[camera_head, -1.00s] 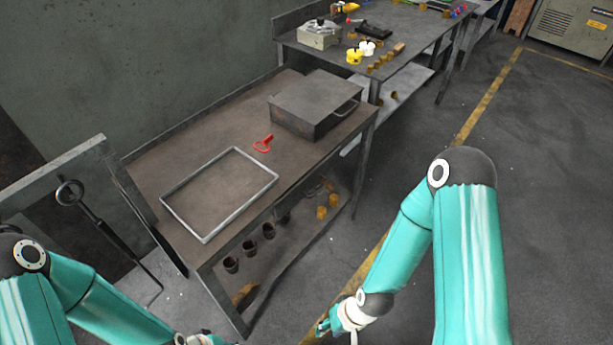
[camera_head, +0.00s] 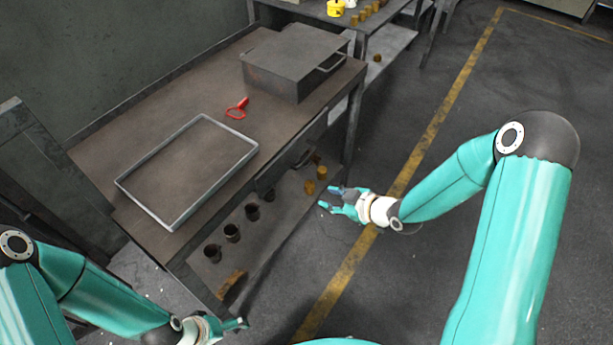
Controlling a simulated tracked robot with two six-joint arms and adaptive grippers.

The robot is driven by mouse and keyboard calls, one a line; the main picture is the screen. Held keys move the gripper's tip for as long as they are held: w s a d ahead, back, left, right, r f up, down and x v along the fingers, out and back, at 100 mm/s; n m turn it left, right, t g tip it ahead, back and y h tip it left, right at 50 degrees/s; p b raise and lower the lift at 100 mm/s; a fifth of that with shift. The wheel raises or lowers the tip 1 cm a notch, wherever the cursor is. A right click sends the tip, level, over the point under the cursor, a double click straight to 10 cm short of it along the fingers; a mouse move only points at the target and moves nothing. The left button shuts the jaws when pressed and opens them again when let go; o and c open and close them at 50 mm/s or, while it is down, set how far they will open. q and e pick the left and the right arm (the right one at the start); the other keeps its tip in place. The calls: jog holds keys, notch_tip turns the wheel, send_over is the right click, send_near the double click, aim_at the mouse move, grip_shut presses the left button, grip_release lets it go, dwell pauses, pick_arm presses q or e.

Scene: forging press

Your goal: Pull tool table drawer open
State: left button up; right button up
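The tool table (camera_head: 150,130) stands at the left with a brown top and a lower shelf. Under the front edge of its top, a dark drawer-like part with a handle (camera_head: 303,158) shows in shadow; it looks shut, but detail is hard to see. My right gripper (camera_head: 326,199) is open and empty, pointing left toward the table front, just right of and below that handle and apart from it. My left gripper (camera_head: 240,324) is low in the view near the table's front left leg; its fingers overlap, so its opening is unclear.
On the top are a grey metal box (camera_head: 290,65) with a side handle, a red tool (camera_head: 237,108) and a rectangular metal frame (camera_head: 188,168). Dark cups (camera_head: 232,232) and brass pieces (camera_head: 321,173) stand on the lower shelf. Floor at right is clear.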

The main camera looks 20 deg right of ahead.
aim_at(307, 157)
jog(key=w+d+r+n+t+y+b, duration=0.3)
jog(key=d+n+b, duration=0.6)
jog(key=n, duration=0.7)
pick_arm(q)
notch_tip(307, 157, down, 13)
jog(key=b, duration=0.1)
jog(key=shift+f, duration=0.2)
pick_arm(e)
jog(key=shift+y, duration=0.6)
jog(key=x, duration=0.5)
jog(key=a+x, duration=0.1)
jog(key=x, duration=0.4)
jog(key=s+x, duration=0.1)
jog(key=x, duration=0.5)
jog(key=shift+a+r, duration=0.35)
jog(key=shift+a, duration=0.15)
grip_shut()
